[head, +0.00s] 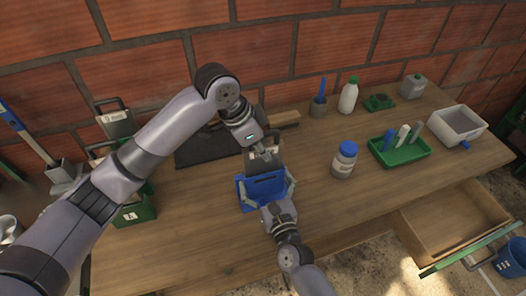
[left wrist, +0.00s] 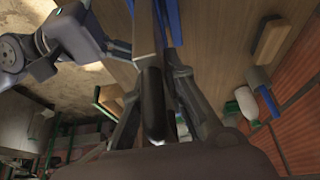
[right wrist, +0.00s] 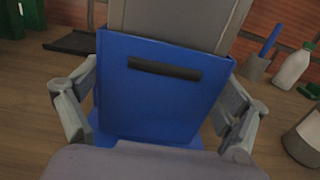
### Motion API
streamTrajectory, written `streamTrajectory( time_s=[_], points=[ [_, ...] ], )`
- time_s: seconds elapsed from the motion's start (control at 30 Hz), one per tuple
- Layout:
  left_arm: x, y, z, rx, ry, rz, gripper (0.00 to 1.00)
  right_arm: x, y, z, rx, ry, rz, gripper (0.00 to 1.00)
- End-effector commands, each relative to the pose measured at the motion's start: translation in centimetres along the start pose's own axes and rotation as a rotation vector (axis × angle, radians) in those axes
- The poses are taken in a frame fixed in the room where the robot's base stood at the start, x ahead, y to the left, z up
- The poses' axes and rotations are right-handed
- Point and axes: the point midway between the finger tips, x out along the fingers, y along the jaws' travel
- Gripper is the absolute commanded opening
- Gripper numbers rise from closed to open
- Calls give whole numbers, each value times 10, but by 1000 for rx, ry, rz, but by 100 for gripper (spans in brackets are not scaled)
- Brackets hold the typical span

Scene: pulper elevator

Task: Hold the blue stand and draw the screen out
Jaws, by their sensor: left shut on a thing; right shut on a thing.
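The blue stand (head: 262,192) is upright near the table's front edge, and its blue front with a dark slot fills the middle of the right wrist view (right wrist: 160,105). My right gripper (head: 266,194) is shut on the stand, one finger against each side. The grey screen (right wrist: 178,20) rises from behind the stand's blue front; its lower part is hidden. My left gripper (head: 263,148) is above the stand, shut on the screen's dark handle (left wrist: 153,105) at the top. The left wrist view shows the handle between the fingers.
A blue-lidded jar (head: 344,160) and a green tray (head: 400,155) of tools stand to the right. A dark mat (head: 200,150) and a wooden block (head: 283,119) lie behind. An open drawer (head: 450,222) juts out at the front right. A green container (head: 134,213) is at left.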

Motion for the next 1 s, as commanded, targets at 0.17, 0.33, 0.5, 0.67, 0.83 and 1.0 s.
streamTrajectory(
  time_s=[0.17, 0.33, 0.5, 0.67, 0.83, 1.0],
  points=[
    [-11, -1, -6, 1, 8, -5, 0, -1, 0, -2, 0, 4, 1, 60],
    [-19, -1, -9, 1, 7, -5, 0, -1, 0, -2, 0, 4, 1, 60],
    [-27, -1, -13, 2, 8, -5, 0, -1, 0, -2, 0, 5, 1, 60],
    [-34, -1, -15, 2, 7, -4, 0, -1, 0, -2, 0, 5, 1, 60],
    [-42, -1, -19, 2, 8, -5, 0, -1, 0, -2, 0, 5, 2, 60],
    [-49, -1, -22, 2, 8, -5, 0, -1, 0, -2, 0, 5, 2, 60]
  ],
)
